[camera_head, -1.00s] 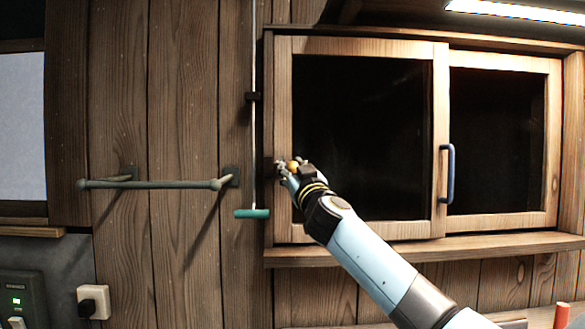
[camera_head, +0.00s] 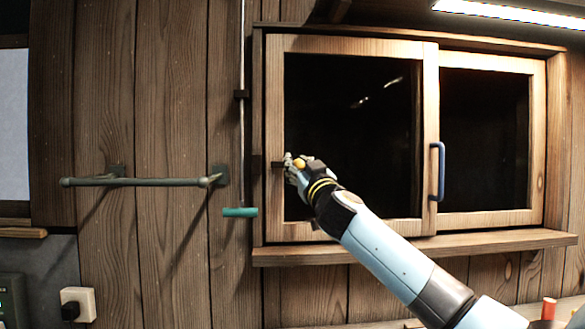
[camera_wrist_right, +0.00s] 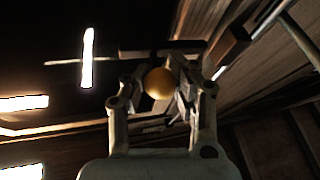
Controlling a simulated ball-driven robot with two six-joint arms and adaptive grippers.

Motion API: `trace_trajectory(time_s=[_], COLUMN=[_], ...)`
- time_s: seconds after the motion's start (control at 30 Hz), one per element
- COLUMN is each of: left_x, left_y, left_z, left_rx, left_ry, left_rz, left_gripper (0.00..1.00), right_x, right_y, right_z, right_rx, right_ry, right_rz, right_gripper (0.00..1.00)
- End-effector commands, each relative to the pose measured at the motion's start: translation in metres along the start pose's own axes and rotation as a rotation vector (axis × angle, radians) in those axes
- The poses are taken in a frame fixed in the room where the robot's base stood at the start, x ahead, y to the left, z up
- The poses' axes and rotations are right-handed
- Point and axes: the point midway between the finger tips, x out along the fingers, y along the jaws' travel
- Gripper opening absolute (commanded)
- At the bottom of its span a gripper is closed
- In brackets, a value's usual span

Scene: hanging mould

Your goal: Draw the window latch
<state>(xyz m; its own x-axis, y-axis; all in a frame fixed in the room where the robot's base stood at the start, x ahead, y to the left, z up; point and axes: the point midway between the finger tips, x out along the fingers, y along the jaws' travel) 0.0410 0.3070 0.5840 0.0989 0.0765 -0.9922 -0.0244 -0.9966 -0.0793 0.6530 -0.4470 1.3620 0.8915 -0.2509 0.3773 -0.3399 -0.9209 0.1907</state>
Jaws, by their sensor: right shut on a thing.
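The window latch has a round yellow knob (camera_head: 299,163) at the left side of the wooden window frame. A short dark piece (camera_head: 278,164), which looks like the latch's bolt or plate, shows to the left of my fingers. My right gripper (camera_head: 292,163) is shut on the knob. In the right wrist view the yellow knob (camera_wrist_right: 159,83) sits between the two fingers of my right gripper (camera_wrist_right: 160,75). The fingers hide part of the latch in the head view. My left gripper is not in view.
The sliding window pane (camera_head: 350,135) has a blue handle (camera_head: 437,171) at its right edge. A wooden sill (camera_head: 400,246) runs below. To the left are a green-ended hanging pull rod (camera_head: 240,212) and a wall rail (camera_head: 140,182).

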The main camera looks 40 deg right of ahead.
Motion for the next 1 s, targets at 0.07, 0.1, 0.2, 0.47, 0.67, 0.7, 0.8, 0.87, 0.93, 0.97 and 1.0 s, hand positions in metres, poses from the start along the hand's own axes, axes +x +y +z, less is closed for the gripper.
trace_trajectory(time_s=[0.07, 0.1, 0.2, 0.47, 0.67, 0.7, 0.8, 0.87, 0.93, 0.97, 1.0], left_x=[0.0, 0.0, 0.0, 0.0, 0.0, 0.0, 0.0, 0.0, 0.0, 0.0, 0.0], left_y=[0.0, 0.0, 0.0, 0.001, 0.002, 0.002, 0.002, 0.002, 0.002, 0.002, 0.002], left_z=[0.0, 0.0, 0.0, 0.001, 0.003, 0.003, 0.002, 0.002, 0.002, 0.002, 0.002], left_rx=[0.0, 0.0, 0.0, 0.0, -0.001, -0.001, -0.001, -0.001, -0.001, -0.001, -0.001], left_ry=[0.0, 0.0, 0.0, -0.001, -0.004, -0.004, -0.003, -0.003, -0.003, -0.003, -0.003], left_rz=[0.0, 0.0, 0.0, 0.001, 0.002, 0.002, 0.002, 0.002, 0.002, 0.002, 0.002], left_gripper=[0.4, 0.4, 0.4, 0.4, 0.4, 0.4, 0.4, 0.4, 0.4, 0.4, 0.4], right_x=[-0.003, -0.003, -0.002, -0.001, -0.007, -0.012, -0.029, -0.043, -0.06, -0.067, -0.076], right_y=[-0.002, -0.002, -0.002, -0.001, -0.001, -0.001, -0.002, -0.001, -0.002, -0.002, -0.002], right_z=[0.007, 0.007, 0.006, 0.004, 0.003, 0.004, 0.004, 0.005, 0.004, 0.005, 0.005], right_rx=[0.001, 0.0, 0.0, 0.0, -0.001, -0.001, -0.002, -0.004, -0.004, -0.003, -0.003], right_ry=[-0.012, -0.012, -0.01, -0.006, -0.005, -0.006, -0.007, -0.008, -0.008, -0.009, -0.009], right_rz=[-0.003, -0.003, -0.002, -0.001, -0.002, -0.003, -0.004, -0.004, -0.005, -0.004, -0.005], right_gripper=[0.0, 0.26, 0.39, 0.53, 0.53, 0.53, 0.53, 0.53, 0.53, 0.53, 0.53])
